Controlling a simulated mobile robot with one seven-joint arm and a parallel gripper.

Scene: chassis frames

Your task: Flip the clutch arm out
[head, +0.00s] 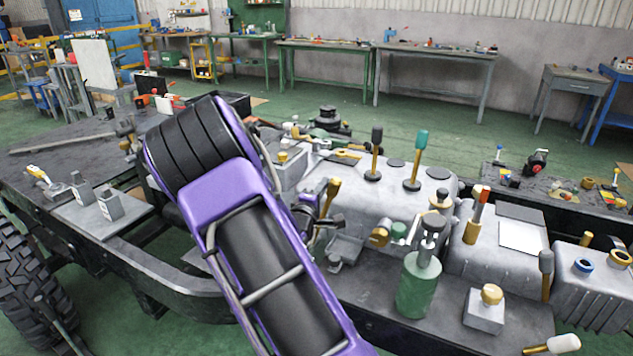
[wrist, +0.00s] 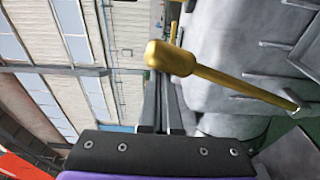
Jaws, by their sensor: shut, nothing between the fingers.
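A gold lever (wrist: 225,82) with a thick rounded knob crosses the wrist view, its thin rod running down to the right toward a grey housing. It also shows in the head view (head: 331,192), standing beside my gripper. I cannot tell for sure that this lever is the clutch arm. My gripper (wrist: 165,98) is shut and empty, with its two dark fingers side by side. The lever's knob hides part of the fingers in the wrist view. I cannot tell whether they touch. In the head view my gripper (head: 318,217) is small and partly hidden by my arm.
Grey metal housings (head: 395,195) carry several upright levers, including a green-topped one (head: 417,160) and a dark-topped one (head: 374,155). A green cylinder (head: 418,287) stands in front, near a gold-knobbed block (head: 486,308). A flat grey plate (head: 105,212) lies left of my arm.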

